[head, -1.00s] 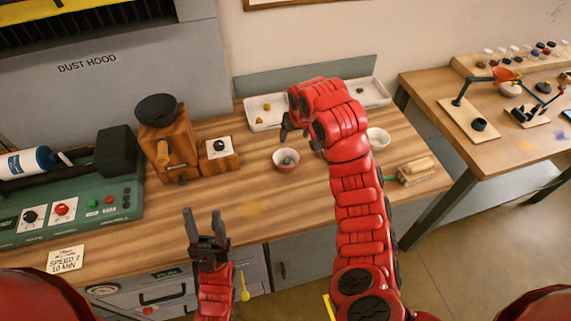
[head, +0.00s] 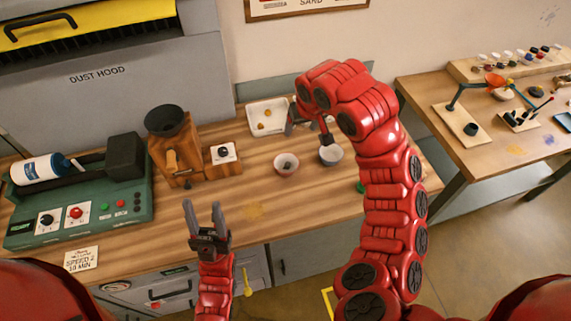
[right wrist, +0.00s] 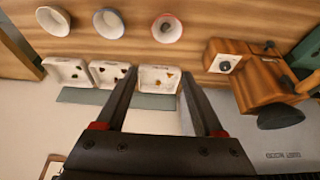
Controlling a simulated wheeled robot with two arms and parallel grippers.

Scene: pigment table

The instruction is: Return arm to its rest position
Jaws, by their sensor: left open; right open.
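My right arm reaches up over the bench, and its gripper (head: 308,130) is open and empty above the bench by the trays and bowls. In the right wrist view, the open fingers (right wrist: 158,78) are spread in front of a white tray (right wrist: 172,79), with nothing between them. My left gripper (head: 203,210) is open and empty, fingers pointing up, at the bench's front edge. A red-rimmed bowl (head: 286,165) with dark contents stands left of a white bowl (head: 331,156), close below the right gripper.
A wooden grinder (head: 172,148), dial box (head: 224,155) and green mill (head: 130,195) stand on the left. My right arm hides part of the bench's right end. Another table (head: 515,125) stands at right. The bench front near the speed card (head: 81,258) is clear.

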